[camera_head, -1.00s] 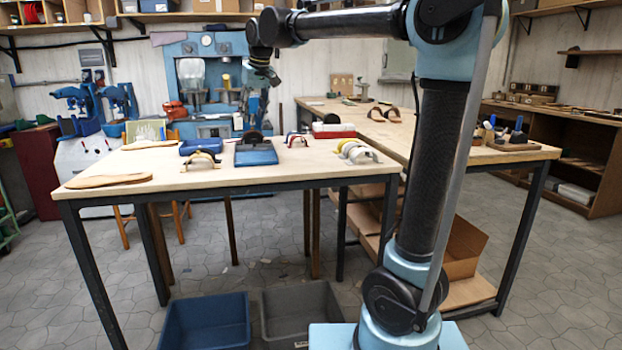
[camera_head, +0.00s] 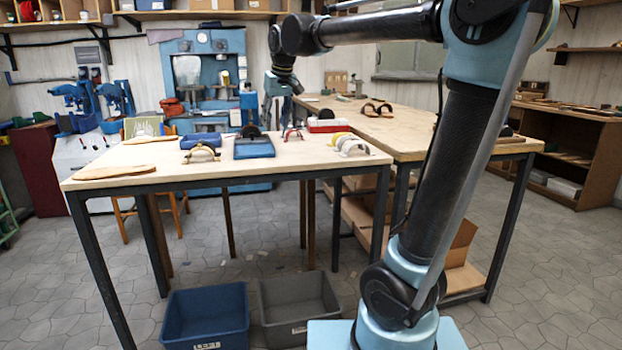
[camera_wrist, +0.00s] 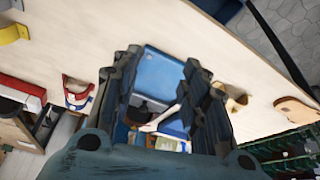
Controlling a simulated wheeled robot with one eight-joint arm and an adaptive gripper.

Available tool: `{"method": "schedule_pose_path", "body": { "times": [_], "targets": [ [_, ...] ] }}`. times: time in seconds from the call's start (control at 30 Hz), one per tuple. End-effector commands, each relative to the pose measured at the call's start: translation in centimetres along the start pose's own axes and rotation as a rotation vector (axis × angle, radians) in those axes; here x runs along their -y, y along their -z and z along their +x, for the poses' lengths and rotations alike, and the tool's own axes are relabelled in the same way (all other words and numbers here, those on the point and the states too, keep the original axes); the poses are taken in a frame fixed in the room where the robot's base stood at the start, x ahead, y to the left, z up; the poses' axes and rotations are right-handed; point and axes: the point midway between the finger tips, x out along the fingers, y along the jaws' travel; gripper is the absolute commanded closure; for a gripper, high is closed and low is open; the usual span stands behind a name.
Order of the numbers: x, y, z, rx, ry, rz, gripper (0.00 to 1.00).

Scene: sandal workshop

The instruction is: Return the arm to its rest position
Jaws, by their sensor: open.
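My gripper (camera_head: 294,86) hangs at the end of my raised arm, well above the workbench (camera_head: 110,163) in the head view, and looks small there. In the wrist view my gripper (camera_wrist: 160,95) shows two dark ridged fingers spread apart, with nothing between them but the view of the bench below. My arm reaches from the right side of the picture up and across to the left, its forearm nearly level.
On the bench are a blue tray (camera_head: 254,149), a tan strap piece (camera_head: 201,152), a red-and-white box (camera_head: 327,126), pale straps (camera_head: 354,147) and a sole (camera_head: 115,172). A blue bin (camera_head: 205,318) and a grey bin (camera_head: 298,305) stand on the floor. A blue machine (camera_head: 180,50) stands behind.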

Motion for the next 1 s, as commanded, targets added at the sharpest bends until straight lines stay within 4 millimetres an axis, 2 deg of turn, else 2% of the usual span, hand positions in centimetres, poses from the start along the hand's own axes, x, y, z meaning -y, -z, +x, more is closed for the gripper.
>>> {"method": "schedule_pose_path", "body": {
  "times": [0.17, 0.3, 0.5, 0.73, 1.0],
  "targets": [
    [-4.0, -5.6, 0.9, 0.020, -0.025, 0.063, 0.59],
    [-7.1, -11.5, 2.0, 0.041, -0.047, 0.124, 0.59],
    [-10.3, -20.2, 4.1, 0.071, -0.076, 0.212, 0.59],
    [-12.3, -30.3, 7.4, 0.105, -0.105, 0.313, 0.59],
    [-12.5, -41.4, 12.4, 0.142, -0.133, 0.428, 0.59]
  ]
}}
